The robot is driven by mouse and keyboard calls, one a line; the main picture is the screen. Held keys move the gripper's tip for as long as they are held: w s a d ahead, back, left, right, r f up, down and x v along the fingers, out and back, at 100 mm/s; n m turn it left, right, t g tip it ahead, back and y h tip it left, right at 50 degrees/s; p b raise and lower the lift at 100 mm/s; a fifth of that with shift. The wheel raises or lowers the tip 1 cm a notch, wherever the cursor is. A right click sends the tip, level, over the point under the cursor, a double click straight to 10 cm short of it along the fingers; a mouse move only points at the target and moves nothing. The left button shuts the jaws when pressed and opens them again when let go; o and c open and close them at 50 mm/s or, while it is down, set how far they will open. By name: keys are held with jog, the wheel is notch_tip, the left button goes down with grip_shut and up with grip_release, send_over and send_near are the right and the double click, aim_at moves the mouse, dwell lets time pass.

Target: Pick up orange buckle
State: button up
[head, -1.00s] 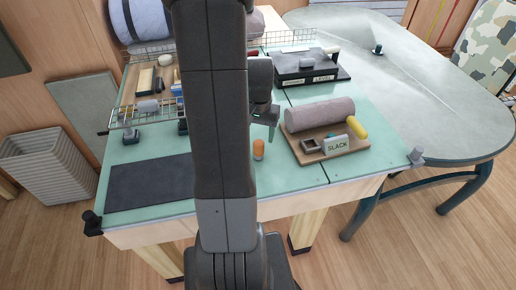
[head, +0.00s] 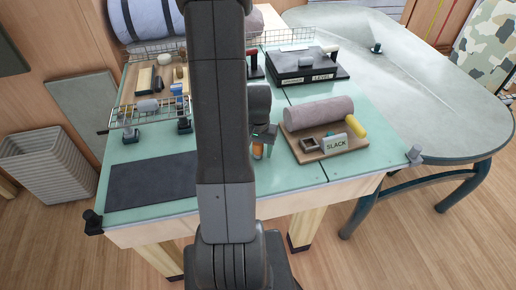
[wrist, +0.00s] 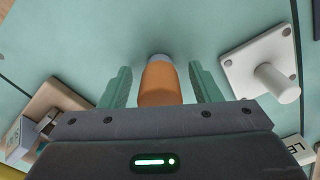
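The orange buckle (head: 258,151) is a small orange upright-looking piece on the pale green table top, just right of my arm in the head view. In the wrist view the orange buckle (wrist: 160,84) shows as an orange rounded body with a grey end. My gripper (wrist: 160,76) is open, with one green finger on each side of the buckle. A narrow strip of table shows between the buckle and each finger, so neither appears to touch it. In the head view my gripper partly covers the buckle.
A wooden board (head: 312,155) with a grey roll (head: 318,113), a SLACK block (head: 334,143) and a yellow piece (head: 357,126) lies close to the right. A white plate with a peg (wrist: 262,65) is near the right finger. A dark mat (head: 150,182) lies left.

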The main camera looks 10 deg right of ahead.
grip_shut()
